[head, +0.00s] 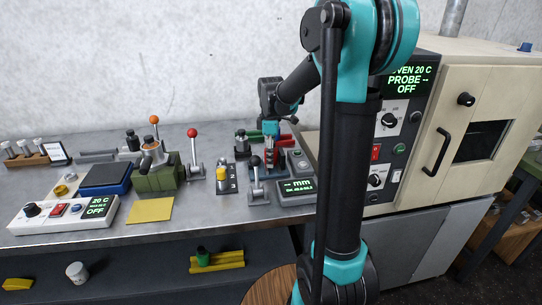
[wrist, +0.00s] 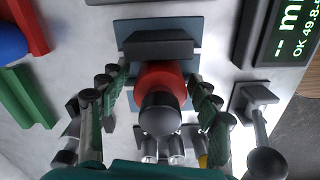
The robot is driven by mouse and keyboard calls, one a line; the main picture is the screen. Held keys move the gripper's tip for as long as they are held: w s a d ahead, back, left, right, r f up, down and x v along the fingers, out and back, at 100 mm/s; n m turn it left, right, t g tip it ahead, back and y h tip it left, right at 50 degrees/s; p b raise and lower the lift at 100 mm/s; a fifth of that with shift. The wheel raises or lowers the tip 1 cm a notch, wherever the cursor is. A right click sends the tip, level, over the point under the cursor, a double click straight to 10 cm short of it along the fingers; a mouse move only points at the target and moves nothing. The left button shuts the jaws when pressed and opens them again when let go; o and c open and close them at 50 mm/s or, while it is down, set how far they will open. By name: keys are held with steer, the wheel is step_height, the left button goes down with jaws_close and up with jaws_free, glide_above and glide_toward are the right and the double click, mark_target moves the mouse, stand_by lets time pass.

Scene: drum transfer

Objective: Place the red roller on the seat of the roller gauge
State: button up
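The red roller (wrist: 162,74) lies between the two fingers of my gripper (wrist: 158,85) in the wrist view, with a dark round knob (wrist: 159,113) in front of it. Narrow gaps show between the fingers and the red surface, so my gripper looks open around it. The roller gauge's blue-grey base (wrist: 124,29) and dark block (wrist: 158,45) are just beyond the roller. The roller appears to be at the gauge's seat, but its underside is hidden and I cannot tell whether it rests there. In the head view, my gripper (head: 271,150) is low over the gauge, beside its "mm" display (head: 297,187).
A black-knobbed lever (head: 256,173) stands close in front of the gauge. Red-knobbed lever (head: 194,155), green fixture (head: 157,178) and yellow pad (head: 150,210) are to the left. The oven (head: 465,130) is at right. Green (wrist: 25,95) and red bars (wrist: 26,24) lie nearby.

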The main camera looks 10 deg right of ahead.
step_height(320, 180, up, 12)
steer(key=shift+r, duration=0.1)
stand_by(0.5)
stand_by(1.1)
